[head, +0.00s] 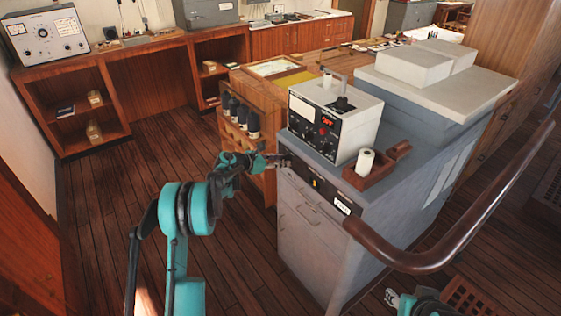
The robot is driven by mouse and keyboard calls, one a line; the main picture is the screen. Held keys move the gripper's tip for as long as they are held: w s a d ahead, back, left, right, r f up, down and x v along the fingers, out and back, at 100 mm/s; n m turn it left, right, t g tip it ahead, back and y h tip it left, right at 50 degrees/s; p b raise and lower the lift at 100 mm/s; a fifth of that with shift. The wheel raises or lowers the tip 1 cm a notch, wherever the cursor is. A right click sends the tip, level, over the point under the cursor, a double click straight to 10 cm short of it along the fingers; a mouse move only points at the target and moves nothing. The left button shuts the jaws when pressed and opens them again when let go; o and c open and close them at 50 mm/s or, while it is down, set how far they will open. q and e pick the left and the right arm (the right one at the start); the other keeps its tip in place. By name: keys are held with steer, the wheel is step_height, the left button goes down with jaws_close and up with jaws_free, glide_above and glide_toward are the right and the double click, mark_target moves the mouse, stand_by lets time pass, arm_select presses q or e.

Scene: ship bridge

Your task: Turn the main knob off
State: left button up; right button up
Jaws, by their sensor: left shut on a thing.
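My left gripper (280,160) reaches in from the left to the left end of the black panel strip (328,192) on the grey cabinet's front. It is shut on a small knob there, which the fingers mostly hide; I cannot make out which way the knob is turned. The strip also bears a small yellow part and a white label (342,207). My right gripper (393,298) shows only in part at the bottom edge, low beside the cabinet and away from the panel; its opening is unclear.
On the grey cabinet (300,229) stand a metered instrument box (334,120) and a wooden tray (382,165) with a white roll. A curved brown handrail (440,262) juts out at right. Bottles (240,117) stand in a wooden rack behind my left gripper. The left floor is clear.

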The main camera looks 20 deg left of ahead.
arm_select(q)
steer(key=n+h, duration=0.1)
steer(key=n, duration=0.1)
steer(key=n+g+h+b, duration=0.1)
steer(key=n+h, duration=0.1)
steer(key=n, duration=0.1)
steer(key=n+g+h+b, duration=0.1)
steer(key=n+h, duration=0.1)
steer(key=n, duration=0.1)
steer(key=shift+w+a+f, duration=0.2)
steer(key=shift+a+f, duration=0.05)
stand_by(0.5)
steer(key=shift+n, duration=0.3)
steer(key=o, duration=1.1)
steer(key=shift+o, duration=0.2)
steer(key=v, duration=1.2)
